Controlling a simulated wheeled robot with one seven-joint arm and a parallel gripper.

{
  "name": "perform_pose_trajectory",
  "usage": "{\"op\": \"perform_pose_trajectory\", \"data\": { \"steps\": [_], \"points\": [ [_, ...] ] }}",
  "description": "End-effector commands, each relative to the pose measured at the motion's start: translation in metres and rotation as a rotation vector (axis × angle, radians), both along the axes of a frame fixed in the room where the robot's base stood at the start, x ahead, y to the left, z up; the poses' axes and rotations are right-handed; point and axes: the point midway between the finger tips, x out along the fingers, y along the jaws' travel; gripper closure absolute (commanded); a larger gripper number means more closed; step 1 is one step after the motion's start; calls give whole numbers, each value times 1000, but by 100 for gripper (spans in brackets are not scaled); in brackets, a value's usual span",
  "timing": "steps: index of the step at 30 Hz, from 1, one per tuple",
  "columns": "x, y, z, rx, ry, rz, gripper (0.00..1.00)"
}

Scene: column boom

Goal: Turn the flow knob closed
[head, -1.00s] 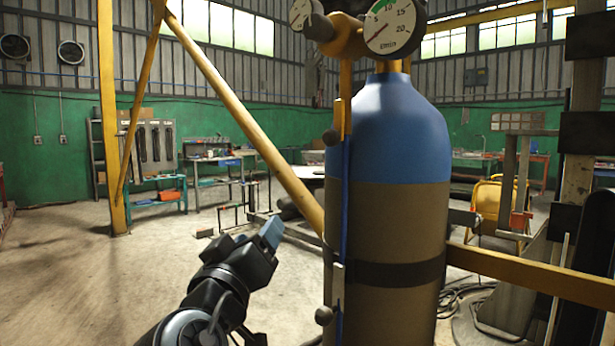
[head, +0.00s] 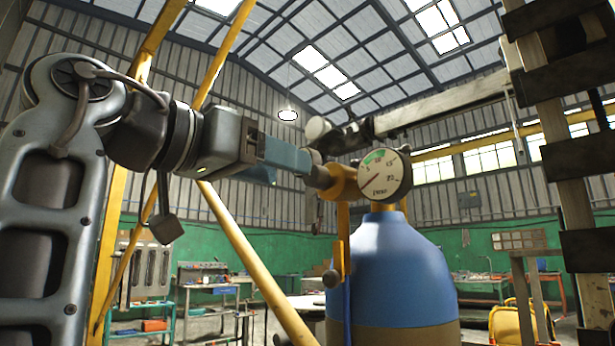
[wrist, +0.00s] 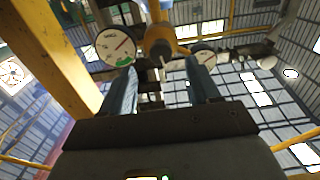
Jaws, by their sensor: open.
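The brass regulator (head: 343,182) sits on top of the blue-shouldered gas cylinder (head: 392,265). A dark round knob (head: 312,162) is at its left end, partly hidden by my fingertips in the head view. My gripper (head: 308,161) points right at the knob, level with it. In the wrist view my gripper (wrist: 162,66) is open, its two blue fingers apart. The dark knob (wrist: 161,50) shows between and just beyond the fingertips, in front of the brass body. I cannot tell whether a finger touches it.
A white dial gauge (head: 384,176) faces out on the regulator. The wrist view shows two gauges, left (wrist: 116,46) and right (wrist: 203,56), close beyond the fingertips. A yellow diagonal brace (head: 255,262) stands left of the cylinder. Benches (head: 207,290) are far behind.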

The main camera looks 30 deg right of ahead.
Motion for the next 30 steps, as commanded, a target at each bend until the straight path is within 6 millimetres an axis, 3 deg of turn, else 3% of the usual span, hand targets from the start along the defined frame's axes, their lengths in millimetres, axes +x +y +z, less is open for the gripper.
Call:
{"op": "perform_pose_trajectory", "data": {
  "steps": [10,23,30],
  "points": [
    [16,-48,0,-1,1,1,39],
    [20,-58,-1,-3,1,2,39],
    [20,-58,-1,-3,1,2,62]
  ]
}}
